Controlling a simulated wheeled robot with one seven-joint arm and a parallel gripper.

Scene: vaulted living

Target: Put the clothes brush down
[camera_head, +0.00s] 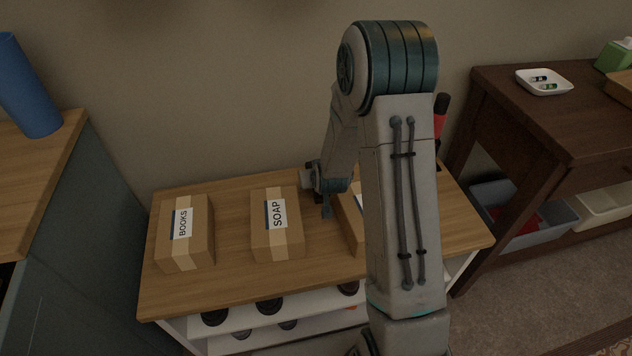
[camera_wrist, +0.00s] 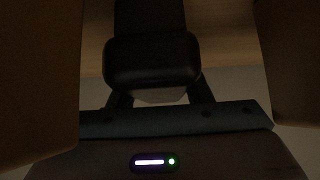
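A dark rounded object, which looks like the clothes brush (camera_wrist: 152,62), lies in front of my gripper in the wrist view, with a dark strip running up from it. My gripper (camera_wrist: 160,98) has a finger at each side of its lower edge. Dim light hides whether the fingers touch it. In the head view my gripper (camera_head: 326,208) is low over the wooden bench top (camera_head: 230,275), between the SOAP box (camera_head: 290,240) and a partly hidden box (camera_head: 348,222). The brush cannot be made out clearly there.
The BOOKS box (camera_head: 186,250) stands at the bench's left. Brown box-like sides close in on the left (camera_wrist: 38,80) and right (camera_wrist: 290,60) in the wrist view. A dark table (camera_head: 515,130) with a white dish (camera_head: 545,88) stands to the right. The bench front is clear.

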